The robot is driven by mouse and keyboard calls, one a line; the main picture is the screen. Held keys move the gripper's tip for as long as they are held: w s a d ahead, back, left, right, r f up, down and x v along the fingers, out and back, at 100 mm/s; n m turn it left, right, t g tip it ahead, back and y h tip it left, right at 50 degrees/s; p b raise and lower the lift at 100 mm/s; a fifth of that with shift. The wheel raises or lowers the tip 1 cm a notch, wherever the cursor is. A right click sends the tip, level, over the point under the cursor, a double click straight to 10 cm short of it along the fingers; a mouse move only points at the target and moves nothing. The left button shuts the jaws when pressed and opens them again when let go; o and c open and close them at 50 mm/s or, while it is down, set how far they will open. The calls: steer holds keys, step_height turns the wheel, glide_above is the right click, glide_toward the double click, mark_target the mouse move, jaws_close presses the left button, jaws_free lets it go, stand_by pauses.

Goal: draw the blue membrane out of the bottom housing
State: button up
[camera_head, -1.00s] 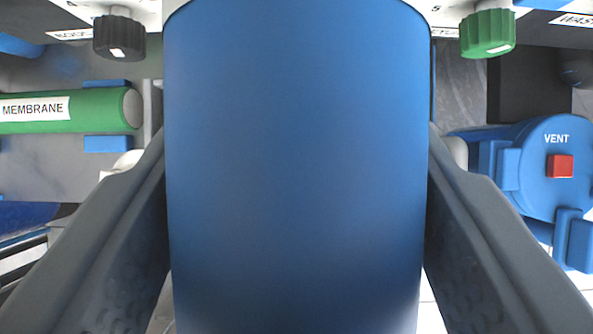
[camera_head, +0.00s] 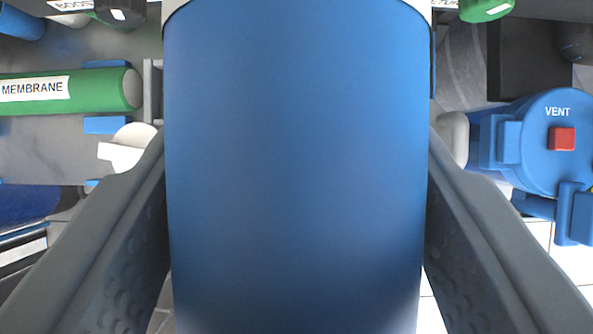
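The blue membrane (camera_head: 296,150) is a wide blue cylinder that fills the middle of the view, with a pale rim at its top end. My gripper (camera_head: 297,250) has one dark finger on each side of it, both pressed against its sides. The gripper is shut on the membrane. The blue housing (camera_head: 548,140) marked VENT, with a red button, stands at the right with its cap swung to the side. Whether the membrane's far end is still inside a housing is hidden behind the membrane itself.
A green cylinder (camera_head: 70,92) labelled MEMBRANE lies in blue cradles at the left. A white fitting (camera_head: 130,147) is near the left finger. A black knob (camera_head: 122,10) and a green knob (camera_head: 486,8) are at the top edge. White floor tiles (camera_head: 572,255) show at lower right.

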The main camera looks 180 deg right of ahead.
steer(key=shift+s, duration=4.1)
